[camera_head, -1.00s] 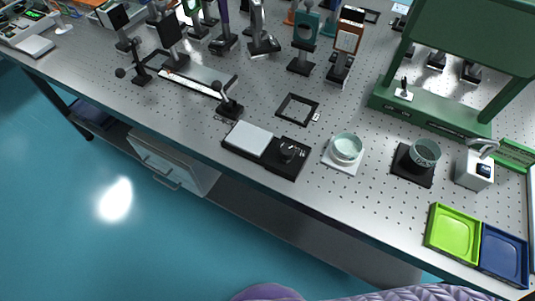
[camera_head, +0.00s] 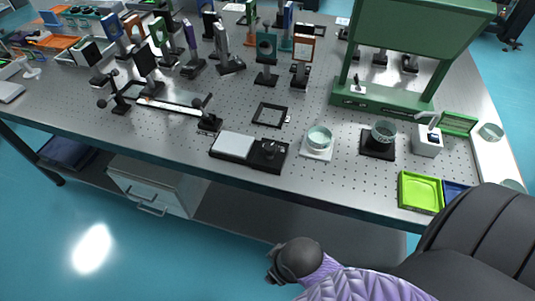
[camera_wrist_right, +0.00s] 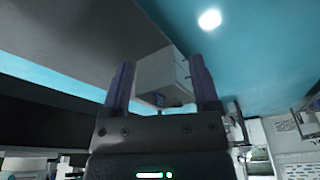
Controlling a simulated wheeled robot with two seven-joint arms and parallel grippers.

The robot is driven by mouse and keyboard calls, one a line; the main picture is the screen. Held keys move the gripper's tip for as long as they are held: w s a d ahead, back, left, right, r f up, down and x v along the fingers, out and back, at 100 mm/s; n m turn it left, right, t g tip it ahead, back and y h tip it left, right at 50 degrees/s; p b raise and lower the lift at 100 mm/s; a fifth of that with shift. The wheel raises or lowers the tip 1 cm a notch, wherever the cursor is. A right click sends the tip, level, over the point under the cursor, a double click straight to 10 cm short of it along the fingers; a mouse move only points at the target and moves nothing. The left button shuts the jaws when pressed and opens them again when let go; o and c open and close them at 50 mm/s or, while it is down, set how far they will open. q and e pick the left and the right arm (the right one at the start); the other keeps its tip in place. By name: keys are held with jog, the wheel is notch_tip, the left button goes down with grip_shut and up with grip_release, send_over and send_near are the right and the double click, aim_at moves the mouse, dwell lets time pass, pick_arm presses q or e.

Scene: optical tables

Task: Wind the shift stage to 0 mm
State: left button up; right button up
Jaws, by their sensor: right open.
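A black base with a white plate and a round black knob (camera_head: 268,151) lies at the front edge of the table. Farther left, a long rail assembly (camera_head: 170,104) with black knobs at its ends lies on the table. I cannot tell which of these is the shift stage, and no scale reading is legible. My right gripper (camera_wrist_right: 158,66) shows in the right wrist view, with its two fingers apart and nothing between them. Its fingers point towards the drawer cabinet (camera_wrist_right: 163,76) in the background. My left gripper is in neither view.
The perforated table (camera_head: 310,185) holds several posts and mounts at the back. A white dish (camera_head: 319,138), a dark-based cup (camera_head: 382,134), a green tray (camera_head: 420,190) and a green frame (camera_head: 390,99) stand to the right. My purple-sleeved arm crosses the bottom right, before the table.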

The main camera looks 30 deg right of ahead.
jog(key=w+a+r+n+y, duration=0.1)
jog(key=w+a+r+n, duration=0.1)
jog(key=w+r, duration=0.35)
notch_tip(320, 180, up, 16)
jog(key=n+g+h, duration=0.1)
jog(key=g+h, duration=0.1)
send_over(270, 146)
jog(key=shift+s, duration=0.1)
jog(key=shift+d+f, duration=0.1)
jog(key=shift+f, duration=0.05)
notch_tip(270, 146, down, 9)
jog(key=b, duration=0.3)
jog(key=shift+f, duration=0.1)
jog(key=shift+c, duration=0.2)
